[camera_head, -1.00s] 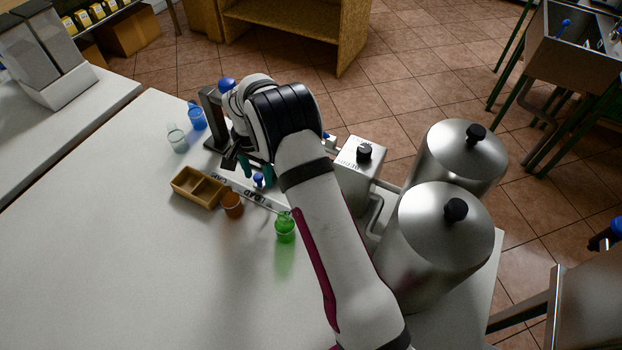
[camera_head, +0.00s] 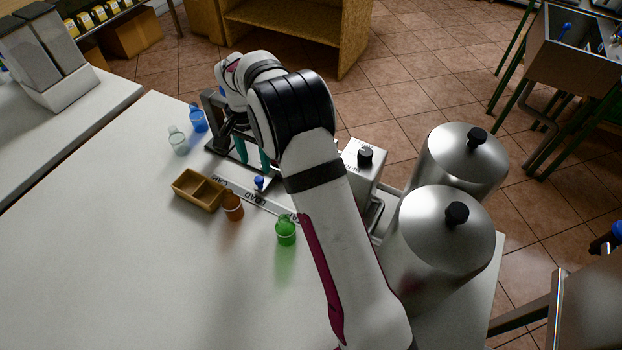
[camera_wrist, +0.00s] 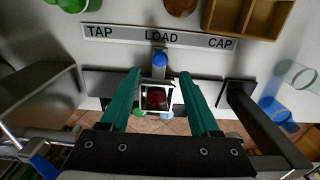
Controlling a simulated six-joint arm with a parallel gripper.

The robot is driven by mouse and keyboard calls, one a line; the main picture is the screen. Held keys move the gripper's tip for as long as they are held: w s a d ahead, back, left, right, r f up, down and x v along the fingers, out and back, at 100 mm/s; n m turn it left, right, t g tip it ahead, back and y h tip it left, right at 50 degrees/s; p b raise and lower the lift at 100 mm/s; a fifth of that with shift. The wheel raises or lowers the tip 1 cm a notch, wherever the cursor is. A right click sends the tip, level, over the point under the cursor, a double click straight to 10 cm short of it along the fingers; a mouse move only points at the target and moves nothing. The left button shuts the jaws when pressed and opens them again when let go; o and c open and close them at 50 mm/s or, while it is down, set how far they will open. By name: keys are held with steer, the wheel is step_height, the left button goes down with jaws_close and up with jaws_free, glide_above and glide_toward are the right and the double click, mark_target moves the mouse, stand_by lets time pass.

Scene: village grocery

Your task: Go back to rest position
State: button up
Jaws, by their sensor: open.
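My gripper (camera_head: 254,165) is open, its two teal fingers over the labelled station at the back of the white table. In the wrist view my gripper (camera_wrist: 159,73) has its fingers spread apart. A small white square holder with a dark red inside (camera_wrist: 157,98) shows in the gap between them, and I cannot tell its distance. A blue knob (camera_wrist: 159,59) stands just beyond the fingertips; it also shows in the head view (camera_head: 259,182). The label strip (camera_wrist: 158,36) reads TAP, LOAD, CAP. My arm hides part of the station.
A two-part wooden tray (camera_head: 183,197), a brown bottle (camera_head: 233,208) and a green bottle (camera_head: 286,232) stand in front of the station. A clear bottle (camera_head: 178,142) and a blue bottle (camera_head: 198,120) stand left. Two steel tanks (camera_head: 425,250) stand right. The table's left front is clear.

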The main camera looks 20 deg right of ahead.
steer(key=s+d+r+n+y, duration=0.1)
steer(key=s+d+r, duration=0.1)
steer(key=s+r, duration=0.6)
steer(key=s+d+r+n, duration=0.15)
steer(key=s+r, duration=0.35)
steer(key=s, duration=0.5)
steer(key=s+f, duration=0.1)
steer(key=s, duration=1.7)
steer(key=shift+s+d+f+n+y, duration=0.15)
steer(key=shift+d+n+y, duration=0.1)
steer(key=shift+n+y, duration=0.2)
